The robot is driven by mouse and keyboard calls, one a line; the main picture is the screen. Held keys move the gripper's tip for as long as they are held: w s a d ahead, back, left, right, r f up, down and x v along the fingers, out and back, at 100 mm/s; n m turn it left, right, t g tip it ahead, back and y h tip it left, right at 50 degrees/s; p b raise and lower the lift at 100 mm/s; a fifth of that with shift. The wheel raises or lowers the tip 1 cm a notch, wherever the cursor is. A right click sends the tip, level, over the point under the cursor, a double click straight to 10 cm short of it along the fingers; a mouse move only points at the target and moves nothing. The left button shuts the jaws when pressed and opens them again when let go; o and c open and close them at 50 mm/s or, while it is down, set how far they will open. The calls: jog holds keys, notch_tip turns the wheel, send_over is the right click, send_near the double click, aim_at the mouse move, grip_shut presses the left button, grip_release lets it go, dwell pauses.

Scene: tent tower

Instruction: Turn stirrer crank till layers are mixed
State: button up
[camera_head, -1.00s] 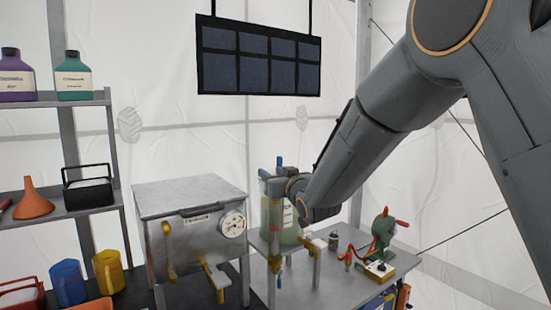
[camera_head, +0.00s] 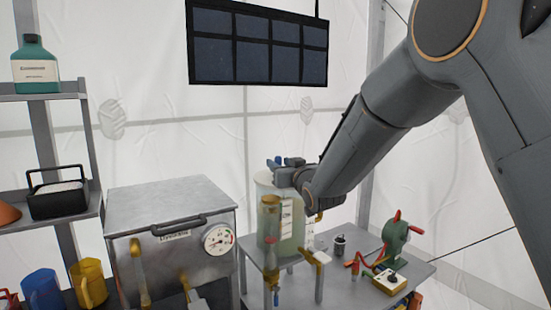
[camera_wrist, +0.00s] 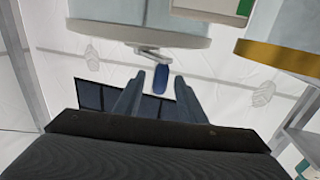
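The stirrer tank (camera_head: 292,225) is a clear vessel with a white upper part, a pale label and greenish liquid low down. It stands on a grey bench. Whether the liquid lies in layers is hard to tell. The crank's metal arm (camera_wrist: 150,52) and blue handle (camera_wrist: 161,78) show in the wrist view at the vessel's lid. My gripper (camera_wrist: 160,80) is open, with the handle between its fingertips and a gap on both sides. In the head view my gripper (camera_head: 290,163) is at the tank's top and partly hides the crank.
A narrow upright tube (camera_head: 270,215) stands in front of the tank. A steel box with a dial (camera_head: 175,235) is on the left. A green hand-cranked device (camera_head: 394,240) and a small yellow box (camera_head: 389,281) are on the right. A dark panel (camera_head: 260,45) hangs above.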

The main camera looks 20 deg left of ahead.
jog(key=p+x, duration=0.2)
jog(key=x, duration=0.2)
jog(key=shift+w+a+r, duration=0.1)
jog(key=shift+w+a, duration=0.1)
jog(key=shift+a, duration=0.05)
jog(key=shift+w+a, duration=0.35)
jog(key=shift+w, duration=0.2)
grip_shut()
